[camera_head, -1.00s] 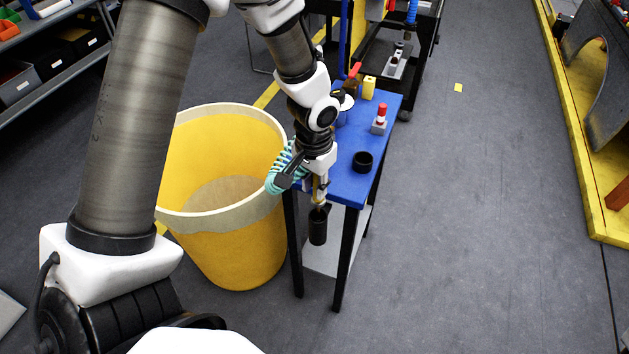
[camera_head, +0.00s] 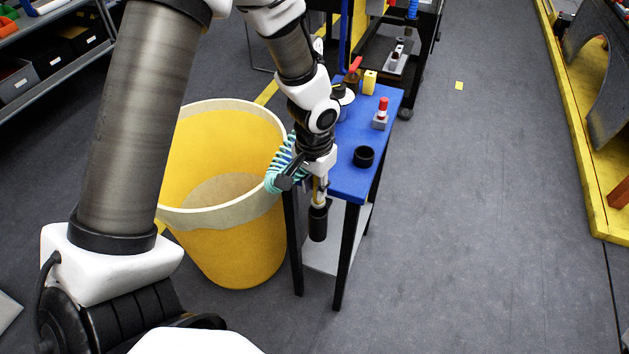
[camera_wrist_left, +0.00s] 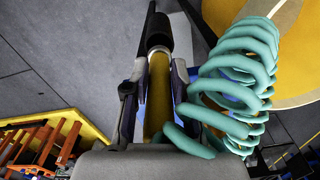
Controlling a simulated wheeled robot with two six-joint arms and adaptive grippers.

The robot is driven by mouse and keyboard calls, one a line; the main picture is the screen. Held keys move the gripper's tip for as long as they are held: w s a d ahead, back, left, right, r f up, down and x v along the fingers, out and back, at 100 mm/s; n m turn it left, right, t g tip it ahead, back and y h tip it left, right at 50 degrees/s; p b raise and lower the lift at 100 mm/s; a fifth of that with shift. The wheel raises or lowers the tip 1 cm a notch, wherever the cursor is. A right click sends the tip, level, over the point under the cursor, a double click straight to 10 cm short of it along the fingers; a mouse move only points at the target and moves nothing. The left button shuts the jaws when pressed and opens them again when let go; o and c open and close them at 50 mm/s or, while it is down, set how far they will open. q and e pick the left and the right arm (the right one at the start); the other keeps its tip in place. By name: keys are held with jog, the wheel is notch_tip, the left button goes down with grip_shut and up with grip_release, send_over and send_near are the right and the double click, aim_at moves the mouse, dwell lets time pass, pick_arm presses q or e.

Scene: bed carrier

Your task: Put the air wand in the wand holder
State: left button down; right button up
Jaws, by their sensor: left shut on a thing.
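My left gripper (camera_head: 319,180) is shut on the air wand, pointing down just off the front edge of the blue table. The yellow-brown wand body (camera_wrist_left: 157,95) lies between the fingers in the left wrist view. A teal coiled hose (camera_head: 280,167) hangs beside the gripper; it also shows in the wrist view (camera_wrist_left: 238,80). My right gripper is out of view.
The blue table (camera_head: 351,184) carries a black ring-shaped cup (camera_head: 363,157), a red-topped piece (camera_head: 381,112) and a yellow block (camera_head: 369,82). A large yellow bin (camera_head: 228,247) stands close on the left. The floor to the right is clear.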

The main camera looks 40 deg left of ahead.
aim_at(314, 204)
pick_arm(q)
jog(key=shift+f+b, duration=1.75)
jog(key=shift+f, duration=0.4)
jog(key=c, duration=0.9)
grip_release()
jog(key=shift+o, duration=0.2)
notch_tip(314, 204, up, 12)
jog(key=shift+s, duration=0.15)
